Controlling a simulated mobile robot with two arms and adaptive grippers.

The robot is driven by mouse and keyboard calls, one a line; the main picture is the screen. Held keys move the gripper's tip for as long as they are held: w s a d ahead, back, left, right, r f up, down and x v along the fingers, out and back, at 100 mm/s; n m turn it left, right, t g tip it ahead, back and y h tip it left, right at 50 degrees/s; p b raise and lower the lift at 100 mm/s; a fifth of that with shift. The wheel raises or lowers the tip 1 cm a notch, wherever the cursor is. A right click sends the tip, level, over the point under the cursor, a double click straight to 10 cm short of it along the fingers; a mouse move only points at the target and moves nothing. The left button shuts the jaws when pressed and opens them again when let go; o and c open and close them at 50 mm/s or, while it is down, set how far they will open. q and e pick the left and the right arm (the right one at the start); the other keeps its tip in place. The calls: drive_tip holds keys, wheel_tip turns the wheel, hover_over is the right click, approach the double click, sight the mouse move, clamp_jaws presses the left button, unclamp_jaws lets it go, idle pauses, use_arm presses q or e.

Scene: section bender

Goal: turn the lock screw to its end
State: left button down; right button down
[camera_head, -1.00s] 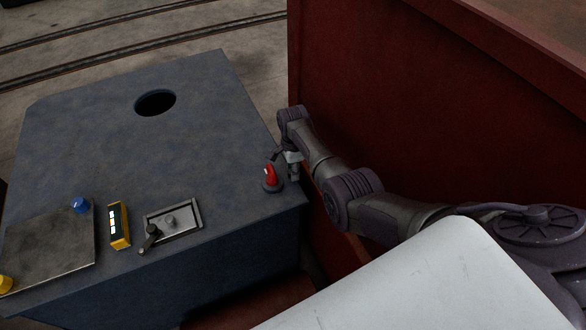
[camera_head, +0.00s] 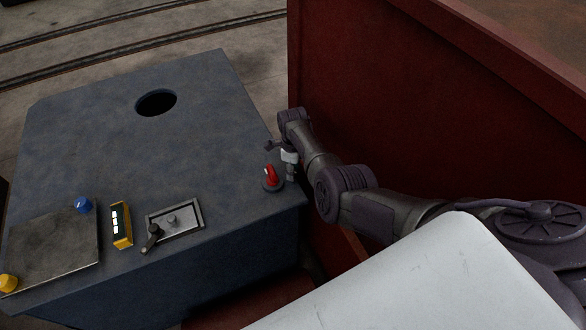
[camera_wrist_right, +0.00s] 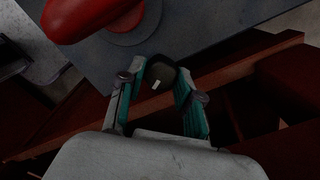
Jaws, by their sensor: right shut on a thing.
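The lock screw (camera_wrist_right: 161,76) is a dark round knob with a small white mark, at the right edge of the grey cabinet. In the right wrist view it sits between the teal-padded fingers of my right gripper (camera_wrist_right: 158,84), which is shut on it. In the head view my right gripper (camera_head: 290,170) is just right of the red switch, and I cannot make out the screw there. My left gripper is not in view.
A red rotary switch (camera_head: 271,177) stands close beside the right gripper; it also looms in the wrist view (camera_wrist_right: 88,15). A dark red wall (camera_head: 400,100) runs along the arm. The grey cabinet top (camera_head: 190,140) has a crank plate (camera_head: 185,220), a yellow box (camera_head: 121,225) and a round hole.

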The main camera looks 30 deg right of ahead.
drive_tip(key=shift+m, duration=0.3)
drive_tip(key=c, duration=0.8)
unclamp_jaws()
drive_tip(key=shift+o, duration=0.2)
wheel_tip(320, 180, up, 12)
idle(0.4)
